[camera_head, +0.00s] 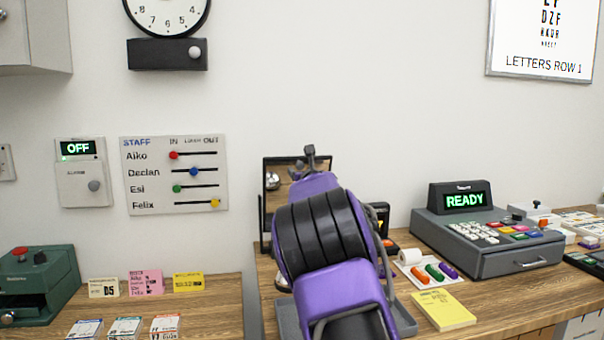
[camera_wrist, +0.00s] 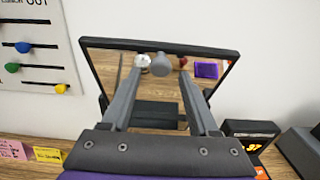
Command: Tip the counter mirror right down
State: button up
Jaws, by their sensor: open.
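The counter mirror (camera_head: 284,169) has a black frame and stands raised on the counter, partly hidden behind my arm. In the wrist view the mirror (camera_wrist: 106,64) fills the middle, its glass reflecting a white round thing and a purple patch. A grey round knob (camera_wrist: 163,62) shows near the mirror's upper part, between my fingertips in the picture; I cannot tell whether they touch it. My gripper (camera_wrist: 162,73) is open, its two grey fingers pointing at the mirror. In the head view my gripper (camera_head: 313,160) is in front of the mirror's upper edge.
A grey cash register (camera_head: 480,240) reading READY stands right on the wooden counter. A yellow notepad (camera_head: 443,311) and a tray of coloured pieces (camera_head: 432,273) lie nearer. A green machine (camera_head: 38,285) stands left. The staff board (camera_head: 173,175) hangs on the wall behind.

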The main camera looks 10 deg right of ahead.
jog(key=shift+s, duration=0.1)
jog(key=s+b, duration=0.1)
jog(key=s, duration=1.6)
jog(key=shift+s, duration=0.1)
